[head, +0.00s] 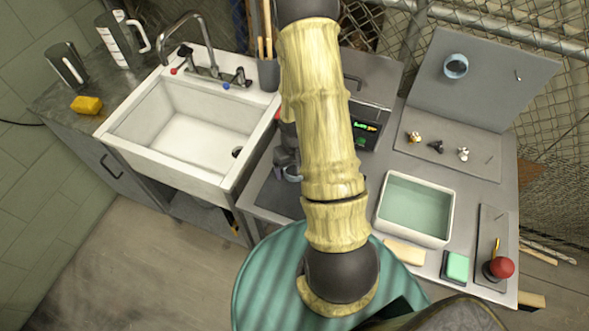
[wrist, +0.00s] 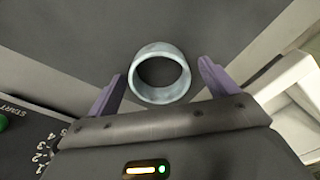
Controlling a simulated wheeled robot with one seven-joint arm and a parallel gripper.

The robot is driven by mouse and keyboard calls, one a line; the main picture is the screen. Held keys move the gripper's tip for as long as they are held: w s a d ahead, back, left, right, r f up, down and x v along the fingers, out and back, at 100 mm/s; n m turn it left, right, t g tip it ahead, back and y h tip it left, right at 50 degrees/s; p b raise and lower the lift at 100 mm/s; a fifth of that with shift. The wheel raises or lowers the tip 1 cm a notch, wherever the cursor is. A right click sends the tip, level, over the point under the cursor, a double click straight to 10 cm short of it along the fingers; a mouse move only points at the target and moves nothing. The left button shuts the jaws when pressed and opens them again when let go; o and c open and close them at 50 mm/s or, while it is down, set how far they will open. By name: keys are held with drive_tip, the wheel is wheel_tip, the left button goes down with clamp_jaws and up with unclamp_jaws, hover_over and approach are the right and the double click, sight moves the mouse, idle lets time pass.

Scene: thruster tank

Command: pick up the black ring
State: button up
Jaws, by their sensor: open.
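No plainly black ring shows. In the wrist view, a ring (wrist: 182,90) with a pale grey-blue rim and dark inside stands on a grey surface. It sits between the two purple fingers of my gripper (wrist: 161,72), slightly beyond their tips, with a gap on each side. My gripper is open and holds nothing. In the head view, my gripper (head: 287,158) is partly hidden behind my arm, over the dark surface right of the sink, and the ring's rim (head: 293,179) shows just under it. A second blue-grey ring (head: 456,58) is on the upright grey panel.
A white sink (head: 128,127) is at left. A device with a green display (head: 366,136) stands behind my gripper. A water-filled tray (head: 381,216), small metal parts (head: 463,154), a green block (head: 457,267) and a red knob (head: 502,267) are at right.

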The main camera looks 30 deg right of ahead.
drive_tip(key=c, duration=1.1)
drive_tip(key=shift+o, duration=0.2)
drive_tip(key=shift+r, duration=0.1)
wheel_tip(320, 180, up, 10)
drive_tip(key=shift+b, duration=0.4)
